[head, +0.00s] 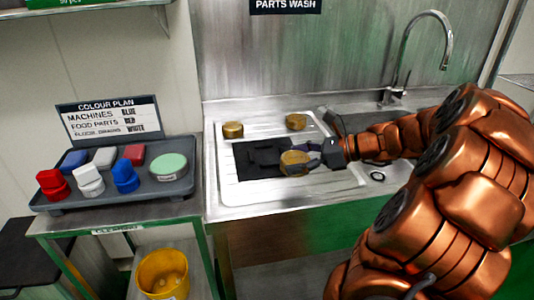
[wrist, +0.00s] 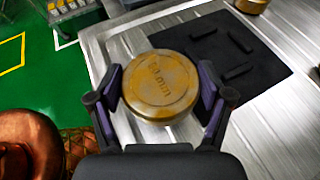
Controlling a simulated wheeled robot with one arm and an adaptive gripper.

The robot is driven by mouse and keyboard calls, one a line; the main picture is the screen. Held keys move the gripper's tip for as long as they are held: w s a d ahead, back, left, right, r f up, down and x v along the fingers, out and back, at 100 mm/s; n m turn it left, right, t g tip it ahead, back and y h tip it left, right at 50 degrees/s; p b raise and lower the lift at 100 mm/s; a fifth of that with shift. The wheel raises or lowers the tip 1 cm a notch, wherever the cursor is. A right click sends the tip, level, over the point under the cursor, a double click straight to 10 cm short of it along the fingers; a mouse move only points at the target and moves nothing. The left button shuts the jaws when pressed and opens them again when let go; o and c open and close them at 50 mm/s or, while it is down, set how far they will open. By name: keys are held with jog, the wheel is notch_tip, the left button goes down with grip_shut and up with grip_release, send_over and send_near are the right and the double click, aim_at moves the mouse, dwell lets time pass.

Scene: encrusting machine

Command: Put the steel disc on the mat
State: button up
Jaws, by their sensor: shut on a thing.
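A round, brass-coloured disc (head: 294,162) with raised marks on its top is held between the two fingers of my gripper (head: 305,160). In the wrist view the disc (wrist: 160,86) lies flat between the dark fingertips (wrist: 163,92), top face up. The black mat (head: 246,174) lies on the ribbed steel drainer. The disc is at the mat's right end in the head view and overlaps a corner of the mat (wrist: 268,62) in the wrist view. I cannot tell whether it touches the surface. No plainly steel-coloured disc shows.
Several black bars (wrist: 235,71) lie on the mat. Two more brass-coloured round pieces (head: 232,130) (head: 296,122) stand behind it on the drainer (head: 222,195). The sink and tap (head: 388,95) are at the right. A grey tray (head: 120,198) with coloured items stands left.

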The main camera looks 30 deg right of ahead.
jog(key=p, duration=0.1)
send_over(267, 156)
jog(key=shift+s+f, duration=0.3)
jog(key=shift+f, duration=0.35)
jog(key=shift+w+f, duration=0.25)
jog(key=shift+f, duration=1.5)
jog(key=shift+f+p, duration=0.15)
jog(key=shift+p, duration=0.15)
jog(key=o, duration=1.4)
